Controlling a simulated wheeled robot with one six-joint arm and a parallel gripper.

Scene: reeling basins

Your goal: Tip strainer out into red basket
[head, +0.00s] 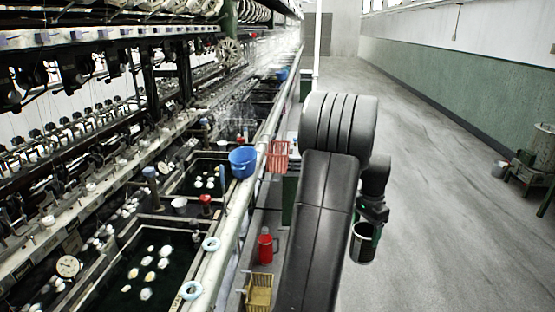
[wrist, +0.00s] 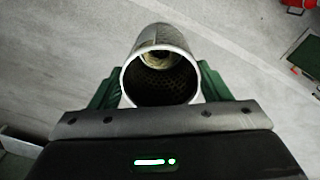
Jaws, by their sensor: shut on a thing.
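The strainer (head: 362,246) is a small dark metal cylinder with a pale rim. It hangs in my gripper (head: 374,226) above the grey floor, right of my arm. In the wrist view the strainer (wrist: 162,88) shows its open mouth, with a perforated dark inside and a pale yellowish patch deeper in. I cannot tell whether that patch is its contents. The green fingers of my gripper (wrist: 160,92) are shut on it from both sides. The red basket (head: 278,157) sits beside the basin rail, left of my arm and well away from the strainer.
A blue bucket (head: 242,161) stands on the basin edge near the red basket. A red jug (head: 265,246) and a yellow basket (head: 259,292) are lower down beside the rail. Basins with white cocoons (head: 148,262) line the left. The floor aisle (head: 440,210) at right is open.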

